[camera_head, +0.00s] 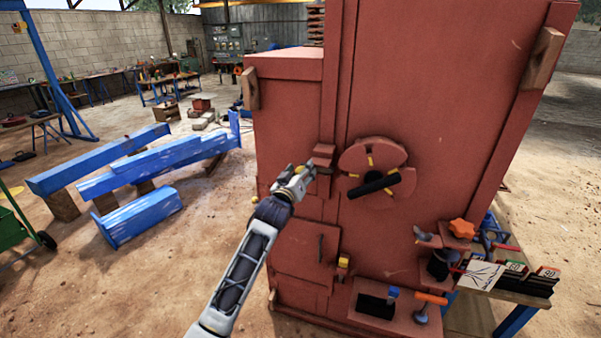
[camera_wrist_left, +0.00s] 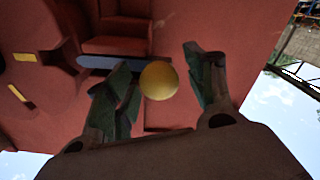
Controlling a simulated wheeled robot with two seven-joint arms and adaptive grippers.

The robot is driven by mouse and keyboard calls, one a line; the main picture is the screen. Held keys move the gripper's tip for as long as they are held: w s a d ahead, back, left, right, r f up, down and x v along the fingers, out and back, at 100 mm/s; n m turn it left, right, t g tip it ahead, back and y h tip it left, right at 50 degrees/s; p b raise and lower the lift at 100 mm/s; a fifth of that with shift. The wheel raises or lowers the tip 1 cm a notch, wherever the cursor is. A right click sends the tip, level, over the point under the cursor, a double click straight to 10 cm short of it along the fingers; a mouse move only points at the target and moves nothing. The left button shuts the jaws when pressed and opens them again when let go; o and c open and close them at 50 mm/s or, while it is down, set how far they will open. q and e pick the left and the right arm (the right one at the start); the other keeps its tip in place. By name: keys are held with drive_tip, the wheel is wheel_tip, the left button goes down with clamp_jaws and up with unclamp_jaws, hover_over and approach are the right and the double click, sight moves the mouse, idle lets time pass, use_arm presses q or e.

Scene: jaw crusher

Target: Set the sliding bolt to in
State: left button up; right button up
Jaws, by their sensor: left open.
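The sliding bolt shows in the left wrist view as a dark blue-grey bar (camera_wrist_left: 100,62) with a round yellow knob (camera_wrist_left: 158,81), below a red bracket on the red machine. In the head view, the red bracket (camera_head: 323,152) is on the machine's front, and my gripper hides most of the bolt. My left gripper (camera_head: 309,172) is at the bolt. It is open, with its green-padded fingers (camera_wrist_left: 160,72) on either side of the yellow knob; I cannot tell whether either touches it. My right gripper is not in view.
A round red dial (camera_head: 362,155) with a black handle (camera_head: 374,184) and yellow marks is just right of my gripper. Below are a small door (camera_head: 305,250) and shelves with an orange star knob (camera_head: 461,228).

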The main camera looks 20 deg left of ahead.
sight(317, 169)
use_arm(q)
clamp_jaws()
drive_tip(key=shift+d+f, duration=0.1)
drive_tip(key=shift+d, duration=2.05)
drive_tip(key=shift+s, duration=0.1)
drive_tip(key=shift+c, duration=2.1)
unclamp_jaws()
drive_tip(key=o, duration=0.4)
drive_tip(key=shift+d, duration=0.2)
drive_tip(key=shift+a, duration=0.15)
